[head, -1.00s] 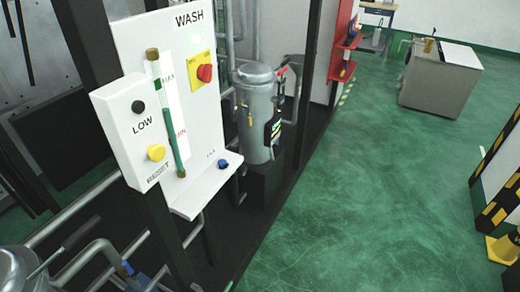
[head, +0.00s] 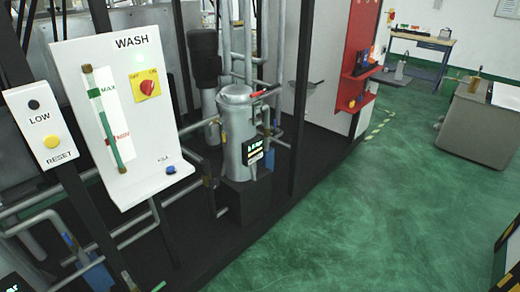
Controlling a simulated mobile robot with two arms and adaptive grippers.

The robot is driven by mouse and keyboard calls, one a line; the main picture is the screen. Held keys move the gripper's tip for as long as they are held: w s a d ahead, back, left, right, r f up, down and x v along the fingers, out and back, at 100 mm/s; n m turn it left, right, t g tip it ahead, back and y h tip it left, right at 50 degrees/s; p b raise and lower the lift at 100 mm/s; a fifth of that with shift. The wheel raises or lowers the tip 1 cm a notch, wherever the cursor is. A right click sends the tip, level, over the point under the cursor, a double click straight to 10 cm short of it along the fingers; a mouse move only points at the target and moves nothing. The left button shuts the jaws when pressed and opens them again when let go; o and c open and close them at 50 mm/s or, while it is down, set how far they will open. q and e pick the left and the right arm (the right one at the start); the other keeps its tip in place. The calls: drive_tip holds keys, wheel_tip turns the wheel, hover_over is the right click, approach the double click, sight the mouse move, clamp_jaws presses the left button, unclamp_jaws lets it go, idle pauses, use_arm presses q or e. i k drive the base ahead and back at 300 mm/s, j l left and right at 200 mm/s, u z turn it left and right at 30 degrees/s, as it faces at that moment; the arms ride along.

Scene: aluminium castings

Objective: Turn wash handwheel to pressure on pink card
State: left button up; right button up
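A white panel marked WASH (head: 70,65) stands at the left, with a red rotary switch (head: 148,88) on a yellow plate, a sight tube (head: 104,118) and a small blue knob (head: 170,170). Right of it is a grey canister (head: 238,120) with a lit digital display (head: 252,151), too small to read. Part of another dark display with green characters (head: 12,284) is cut off at the bottom left corner. I cannot make out a handwheel or a pink card. Neither of my grippers is in view.
A LOW/RESET box (head: 40,125) stands left of the panel. Grey pipes (head: 40,215) run below. A black post (head: 301,100) rises right of the canister. Green floor (head: 370,220) is clear at right, with a grey cabinet (head: 478,125) and a workbench (head: 422,42) beyond.

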sight(213, 184)
drive_tip(key=l, duration=0.15)
drive_tip(key=i+l+u, duration=0.2)
drive_tip(key=i+l, duration=0.2)
drive_tip(key=i+l+u, duration=0.15)
drive_tip(key=i+l, duration=0.2)
drive_tip(key=l, duration=0.2)
drive_tip(key=i+l+u, duration=0.2)
drive_tip(key=i+l, duration=0.15)
drive_tip(key=l, duration=0.15)
